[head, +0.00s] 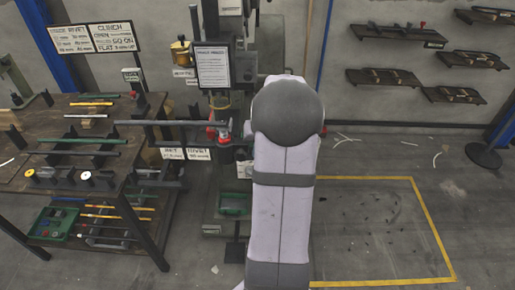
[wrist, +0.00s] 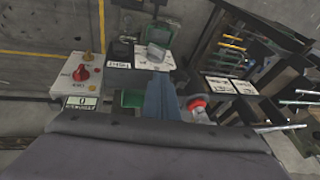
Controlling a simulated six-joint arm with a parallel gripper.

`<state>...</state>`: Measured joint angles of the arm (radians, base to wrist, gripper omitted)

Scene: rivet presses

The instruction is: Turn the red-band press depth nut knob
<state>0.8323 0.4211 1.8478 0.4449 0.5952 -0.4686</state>
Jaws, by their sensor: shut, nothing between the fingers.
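A red part with a pale face (wrist: 197,104) shows right of centre in the wrist view, beside a blue-grey upright piece (wrist: 163,98). In the head view, a red-banded part (head: 223,133) sits low on the green-grey press (head: 211,205), just left of my arm. I cannot tell which part is the depth nut knob. My gripper's fingers are not visible: my arm covers that area in the head view, and a dark rounded part of my own arm fills the bottom of the wrist view.
A workbench (head: 20,180) with rods and tools stands left of the press. A pale control box (wrist: 78,85) with a red button (wrist: 82,72) shows at left in the wrist view. Wall shelves (head: 383,77) hang at right. The yellow-outlined floor area (head: 375,230) is mostly clear.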

